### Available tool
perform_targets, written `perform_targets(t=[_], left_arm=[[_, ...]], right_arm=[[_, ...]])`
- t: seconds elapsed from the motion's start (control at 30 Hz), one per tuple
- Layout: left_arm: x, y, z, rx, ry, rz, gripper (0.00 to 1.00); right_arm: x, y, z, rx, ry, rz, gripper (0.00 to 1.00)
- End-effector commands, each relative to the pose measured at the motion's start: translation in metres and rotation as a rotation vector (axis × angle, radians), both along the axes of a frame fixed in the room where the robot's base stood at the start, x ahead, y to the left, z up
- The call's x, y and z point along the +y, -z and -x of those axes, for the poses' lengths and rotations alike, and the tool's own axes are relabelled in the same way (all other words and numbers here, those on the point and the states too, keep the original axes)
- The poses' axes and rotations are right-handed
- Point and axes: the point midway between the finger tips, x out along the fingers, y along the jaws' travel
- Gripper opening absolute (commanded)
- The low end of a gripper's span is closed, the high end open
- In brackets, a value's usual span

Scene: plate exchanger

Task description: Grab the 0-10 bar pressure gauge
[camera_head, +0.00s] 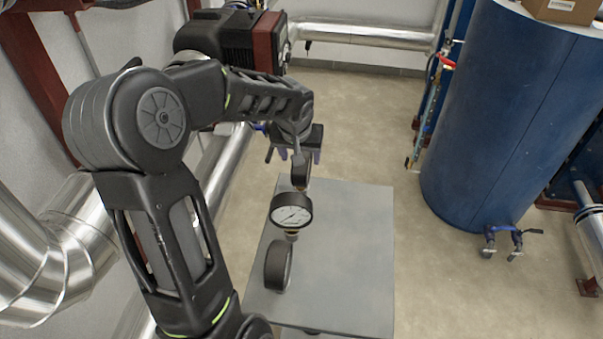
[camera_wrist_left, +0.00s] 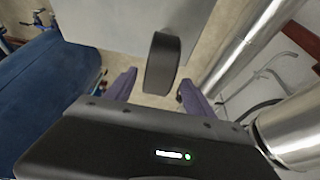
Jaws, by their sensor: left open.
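Three round black pressure gauges are at the grey table (camera_head: 350,230) in the head view: a far gauge (camera_head: 302,171) seen nearly edge-on, a middle gauge (camera_head: 291,212) with its white dial facing up towards me, and a near gauge (camera_head: 277,267) seen edge-on. Dial ranges are too small or hidden to read, so I cannot tell which is 0-10 bar. My left gripper (camera_head: 293,158) is open at the table's far edge, by the far gauge. In the left wrist view, a black gauge (camera_wrist_left: 163,62) lies ahead of and between the purple fingertips (camera_wrist_left: 158,88), apparently untouched.
Silver pipes (camera_head: 365,33) run along the back and left walls. The table's right half is bare, and the floor between table and tank is clear.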

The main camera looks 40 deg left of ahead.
Motion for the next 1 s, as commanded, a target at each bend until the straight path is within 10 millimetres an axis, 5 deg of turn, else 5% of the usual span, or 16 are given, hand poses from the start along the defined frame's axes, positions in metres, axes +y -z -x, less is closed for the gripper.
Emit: perform_targets(t=[0.43,1.0], left_arm=[[0.007,0.045,-0.016,0.003,0.001,0.0,0.63],[0.007,0.048,-0.017,0.0,0.0,0.0,0.63]], right_arm=[[-0.001,-0.013,0.002,0.005,0.001,0.003,0.36],[-0.001,-0.013,0.002,0.005,0.001,0.003,0.36]])
